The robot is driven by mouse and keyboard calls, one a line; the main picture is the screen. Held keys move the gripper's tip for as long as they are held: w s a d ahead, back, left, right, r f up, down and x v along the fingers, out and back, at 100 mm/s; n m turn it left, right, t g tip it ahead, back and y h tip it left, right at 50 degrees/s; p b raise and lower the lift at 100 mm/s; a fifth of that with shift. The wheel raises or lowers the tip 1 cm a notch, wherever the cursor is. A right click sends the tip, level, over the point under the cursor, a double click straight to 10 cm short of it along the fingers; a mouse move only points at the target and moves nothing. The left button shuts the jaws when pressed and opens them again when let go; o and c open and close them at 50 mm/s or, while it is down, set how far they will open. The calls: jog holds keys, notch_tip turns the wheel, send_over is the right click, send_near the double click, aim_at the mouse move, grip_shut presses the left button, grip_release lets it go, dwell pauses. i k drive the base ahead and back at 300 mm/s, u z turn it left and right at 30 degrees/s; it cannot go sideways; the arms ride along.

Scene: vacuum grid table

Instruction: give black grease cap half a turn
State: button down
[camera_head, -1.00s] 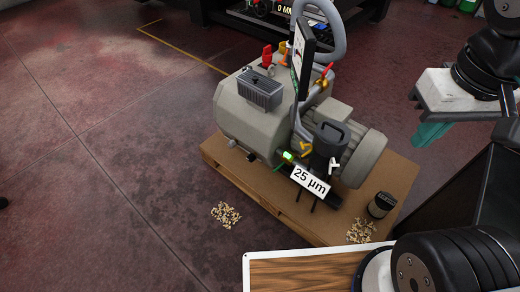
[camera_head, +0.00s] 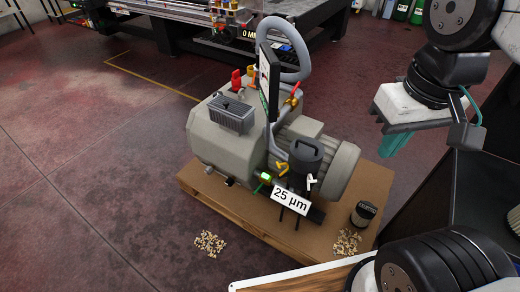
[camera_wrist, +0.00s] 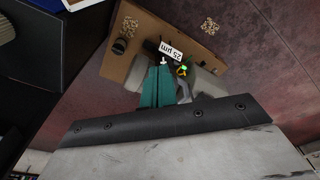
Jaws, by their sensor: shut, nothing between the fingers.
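A grey vacuum pump (camera_head: 225,145) with a ribbed motor stands on a brown wooden pallet (camera_head: 335,238). I cannot make out a part that is clearly the black grease cap. A dark canister (camera_head: 363,214) with a printed label stands on the pallet's right corner; it also shows in the wrist view (camera_wrist: 119,46). A black filter housing (camera_head: 305,160) stands at the pump's front. My gripper (camera_head: 390,152) has teal fingers, shut and empty, up and to the right of the pump in the head view. In the wrist view the fingers (camera_wrist: 159,68) point toward the pump, apart from everything.
A "25 µm" sign (camera_head: 291,200) hangs at the pump's front. A grey hose loop (camera_head: 300,40) and a dark screen (camera_head: 268,85) rise above it. Pellet piles lie on the floor (camera_head: 210,243) and pallet (camera_head: 346,242). The red floor at left is clear. A machine table (camera_head: 310,25) stands behind.

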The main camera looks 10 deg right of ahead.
aim_at(230, 182)
jog(key=u, duration=0.5)
jog(key=k, duration=0.6)
jog(key=u, duration=1.25)
jog(key=i, duration=1.2)
jog(key=z, duration=0.75)
jog(key=i, duration=0.65)
jog(key=z, duration=0.7)
